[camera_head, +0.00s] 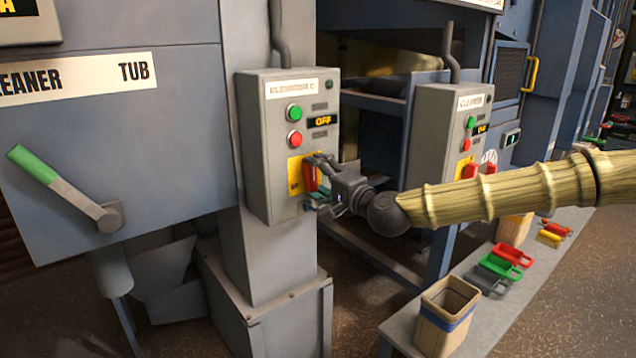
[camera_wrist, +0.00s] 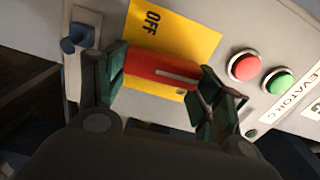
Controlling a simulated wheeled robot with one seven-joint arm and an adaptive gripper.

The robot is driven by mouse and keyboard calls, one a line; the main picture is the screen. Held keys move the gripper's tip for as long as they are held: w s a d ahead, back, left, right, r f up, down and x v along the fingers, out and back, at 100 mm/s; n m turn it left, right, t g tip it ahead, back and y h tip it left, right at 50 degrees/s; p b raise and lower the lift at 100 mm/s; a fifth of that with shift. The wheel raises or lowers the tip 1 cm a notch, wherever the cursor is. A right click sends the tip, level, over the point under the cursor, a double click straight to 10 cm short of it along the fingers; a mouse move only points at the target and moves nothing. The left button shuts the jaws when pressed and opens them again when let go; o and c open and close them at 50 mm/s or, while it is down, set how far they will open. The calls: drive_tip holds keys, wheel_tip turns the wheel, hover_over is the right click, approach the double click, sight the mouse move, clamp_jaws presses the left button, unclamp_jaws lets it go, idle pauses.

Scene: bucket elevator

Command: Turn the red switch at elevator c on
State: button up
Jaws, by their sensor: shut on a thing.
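The elevator C control box (camera_head: 257,150) is a grey panel on a post, with a label reading as Elevator C at its top. Its red switch (camera_wrist: 160,71) is a red handle in front of a yellow plate (camera_wrist: 196,32) marked OFF. The switch also shows in the head view (camera_head: 309,179), partly hidden by my gripper. My gripper (camera_head: 319,180) is at the lower front of the box. In the wrist view its two green-padded fingers (camera_wrist: 160,84) are shut on the red switch, one at each end. A display above the plate reads OFF (camera_head: 322,121).
A green button (camera_head: 294,112) and a red button (camera_head: 294,139) sit above the switch. A second grey box (camera_head: 435,125) with its own red handle stands to the right, behind my arm. A bench below holds a bin (camera_head: 442,318) and coloured trays (camera_head: 500,266).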

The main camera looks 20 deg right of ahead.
drive_tip(key=shift+d+m, duration=0.1)
drive_tip(key=shift+m, duration=0.4)
drive_tip(key=o, duration=1)
drive_tip(key=shift+f, duration=0.1)
drive_tip(key=shift+v, duration=6)
